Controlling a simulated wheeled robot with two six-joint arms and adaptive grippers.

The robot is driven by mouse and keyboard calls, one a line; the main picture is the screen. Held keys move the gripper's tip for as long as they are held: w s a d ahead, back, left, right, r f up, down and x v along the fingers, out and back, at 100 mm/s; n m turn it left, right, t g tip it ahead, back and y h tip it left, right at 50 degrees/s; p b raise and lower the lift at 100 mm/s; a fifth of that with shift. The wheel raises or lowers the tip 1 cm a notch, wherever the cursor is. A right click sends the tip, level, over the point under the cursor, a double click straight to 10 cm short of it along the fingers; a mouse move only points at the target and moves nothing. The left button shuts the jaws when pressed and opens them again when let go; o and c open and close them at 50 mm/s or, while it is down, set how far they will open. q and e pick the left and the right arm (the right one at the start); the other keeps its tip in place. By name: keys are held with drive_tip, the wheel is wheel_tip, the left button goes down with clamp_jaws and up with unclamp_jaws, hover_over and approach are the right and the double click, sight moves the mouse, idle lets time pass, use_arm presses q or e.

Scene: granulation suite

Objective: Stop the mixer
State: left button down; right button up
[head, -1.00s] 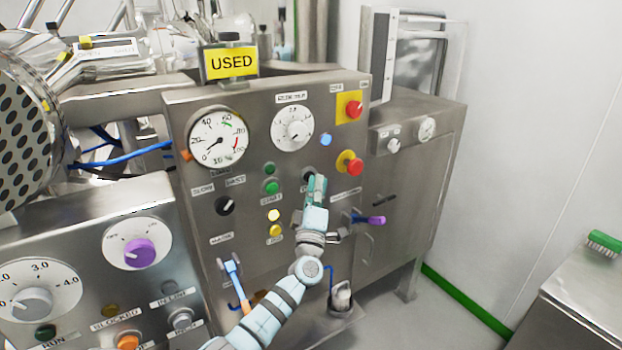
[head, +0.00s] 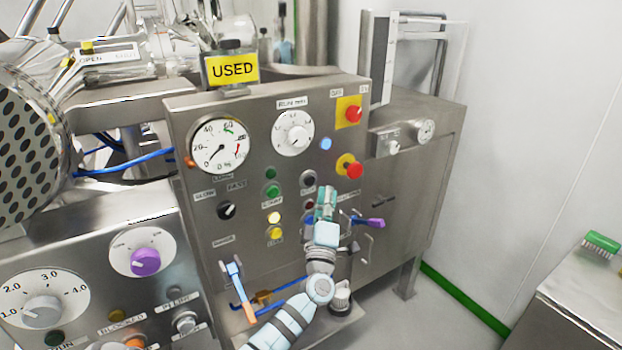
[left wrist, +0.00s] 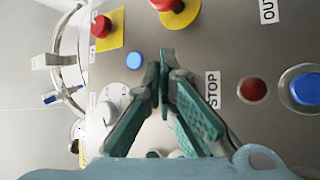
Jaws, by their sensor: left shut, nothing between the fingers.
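The mixer's steel control panel (head: 245,265) fills the middle of the head view. A dark red round button (left wrist: 252,90) shows in the left wrist view, with a STOP label (left wrist: 213,90) beside it. In the head view the red button (head: 308,205) is small and partly beside my fingers. A blue button (left wrist: 303,88) lies beyond it. My left gripper (head: 326,193) is shut and empty in front of the panel, just right of the button in the head view. In the left wrist view its fingertips (left wrist: 166,55) are apart from the red button. My right gripper is out of view.
Two red mushroom buttons on yellow, an upper one (head: 353,110) and a lower one (head: 352,169), stand near the gripper. A purple-handled lever (head: 370,223) juts out at right. A second panel (head: 95,235) is at lower left.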

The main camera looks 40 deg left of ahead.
use_arm(q)
drive_tip(key=shift+s+d+p, duration=0.15)
drive_tip(key=shift+s+d, duration=0.05)
drive_tip(key=shift+d, duration=0.4)
drive_tip(key=shift+s+d+p, duration=0.15)
drive_tip(key=shift+d, duration=0.4)
